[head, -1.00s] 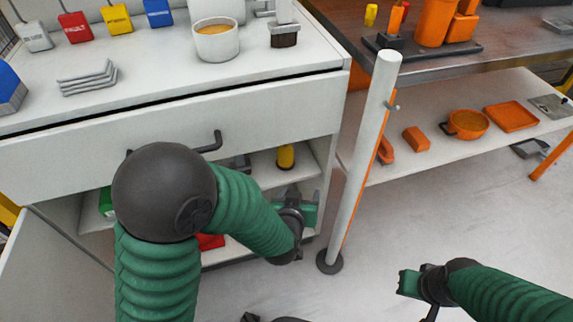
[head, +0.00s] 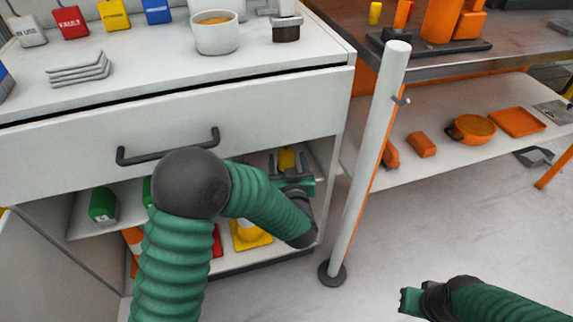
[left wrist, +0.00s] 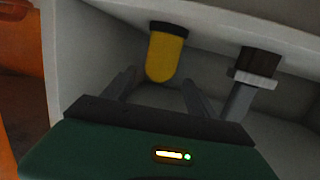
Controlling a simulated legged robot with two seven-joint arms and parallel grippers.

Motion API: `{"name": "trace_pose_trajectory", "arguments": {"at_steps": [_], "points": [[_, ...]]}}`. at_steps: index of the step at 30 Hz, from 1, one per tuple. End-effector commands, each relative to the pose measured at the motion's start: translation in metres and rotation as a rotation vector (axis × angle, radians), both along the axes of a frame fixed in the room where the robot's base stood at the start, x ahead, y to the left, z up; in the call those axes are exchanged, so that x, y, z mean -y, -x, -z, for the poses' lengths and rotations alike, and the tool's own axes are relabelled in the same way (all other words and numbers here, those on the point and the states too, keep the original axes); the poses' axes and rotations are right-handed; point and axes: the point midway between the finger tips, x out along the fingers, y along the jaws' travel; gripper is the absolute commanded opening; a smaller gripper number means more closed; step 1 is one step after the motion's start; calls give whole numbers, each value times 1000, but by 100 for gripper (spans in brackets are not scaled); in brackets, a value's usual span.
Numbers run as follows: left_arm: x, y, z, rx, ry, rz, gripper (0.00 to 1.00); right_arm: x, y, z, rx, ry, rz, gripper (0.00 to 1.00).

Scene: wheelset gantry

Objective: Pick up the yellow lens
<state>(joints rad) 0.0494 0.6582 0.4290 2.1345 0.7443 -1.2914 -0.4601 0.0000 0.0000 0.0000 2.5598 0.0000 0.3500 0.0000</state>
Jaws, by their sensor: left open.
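The yellow lens (head: 287,160) is a small yellow cylinder on the upper shelf inside the cabinet under the drawer. In the left wrist view the lens (left wrist: 166,58) has a dark end and a rounded yellow body. My left gripper (head: 292,172) is open at the cabinet opening, just in front of the lens, and partly covers it in the head view. In the left wrist view its two fingers (left wrist: 158,88) point at the lens, which lies between their lines; contact cannot be told. My right gripper (head: 408,301) is over the floor at lower right, away from the cabinet.
A dark-and-grey tool (left wrist: 252,80) stands right of the lens in the left wrist view. A drawer with a dark handle (head: 168,148) is above the opening. A white post (head: 368,165) stands right of the cabinet. Green boxes (head: 103,205) sit on the shelf's left.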

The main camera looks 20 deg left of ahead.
Motion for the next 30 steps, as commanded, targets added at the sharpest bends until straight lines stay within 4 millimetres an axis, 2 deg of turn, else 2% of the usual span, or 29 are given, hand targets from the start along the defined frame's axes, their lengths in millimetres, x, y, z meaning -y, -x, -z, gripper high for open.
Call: {"name": "trace_pose_trajectory", "arguments": {"at_steps": [1,4,8,14,30], "points": [[-4,-8,8,4,1,-2,67,0,0,15,0,0,0,0],[-10,-26,13,5,2,-4,67,0,0,32,-1,0,0,0],[-15,-41,10,2,1,0,67,0,0,35,-1,0,0,0],[-15,-42,7,1,0,1,67,0,0,33,0,0,0,0],[-15,-42,7,0,0,1,0,0,0,33,0,0,0,0]]}}
